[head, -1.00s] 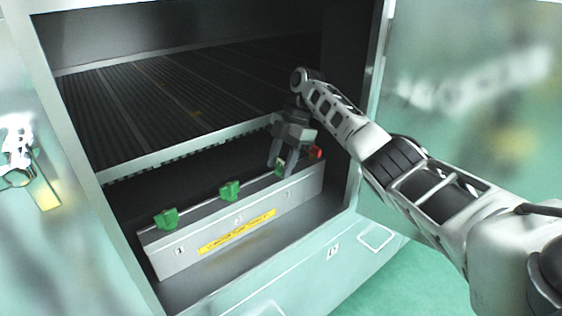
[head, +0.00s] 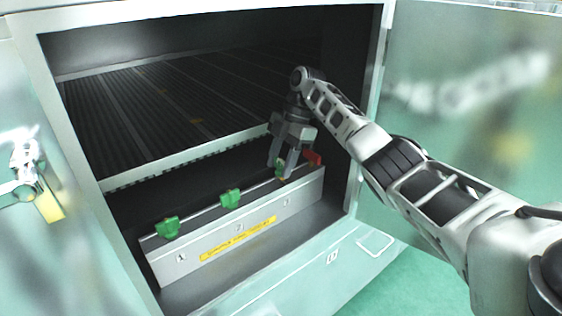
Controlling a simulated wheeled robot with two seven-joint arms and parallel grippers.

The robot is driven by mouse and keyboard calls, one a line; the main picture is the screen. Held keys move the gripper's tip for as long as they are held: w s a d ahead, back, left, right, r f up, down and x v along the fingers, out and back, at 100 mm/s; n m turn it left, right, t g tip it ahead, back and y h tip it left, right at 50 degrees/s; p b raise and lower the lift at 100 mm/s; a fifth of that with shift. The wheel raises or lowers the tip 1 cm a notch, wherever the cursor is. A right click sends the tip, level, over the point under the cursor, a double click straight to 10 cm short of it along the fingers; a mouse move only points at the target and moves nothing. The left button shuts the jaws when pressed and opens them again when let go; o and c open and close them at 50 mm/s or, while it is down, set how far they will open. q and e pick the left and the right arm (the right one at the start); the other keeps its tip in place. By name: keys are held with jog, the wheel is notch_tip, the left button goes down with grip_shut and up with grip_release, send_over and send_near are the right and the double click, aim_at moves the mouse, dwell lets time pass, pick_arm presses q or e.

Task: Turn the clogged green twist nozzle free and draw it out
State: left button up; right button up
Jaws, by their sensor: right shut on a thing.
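A grey manifold bar (head: 165,265) numbered along its front lies in the lower part of an open cabinet. Green twist nozzles stand on its top: one at the left end (head: 167,228), one in the middle (head: 230,198), and one at the right end (head: 279,167). My right gripper (head: 281,170) points down and is shut on the right-hand green nozzle, whose body is mostly hidden by the fingers. The nozzle appears seated at the bar. A small red part (head: 313,158) sits just right of the fingers. My left gripper is not in view.
A slatted dark rack (head: 150,110) with a pale front rail (head: 185,152) lies above and behind the bar. The cabinet's right post (head: 367,110) stands close beside my right forearm. Open doors (head: 470,90) flank the opening. A yellow label (head: 238,239) marks the bar's front.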

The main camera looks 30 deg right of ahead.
aim_at(281, 160)
jog(key=shift+r, duration=0.1)
jog(key=shift+r, duration=2.15)
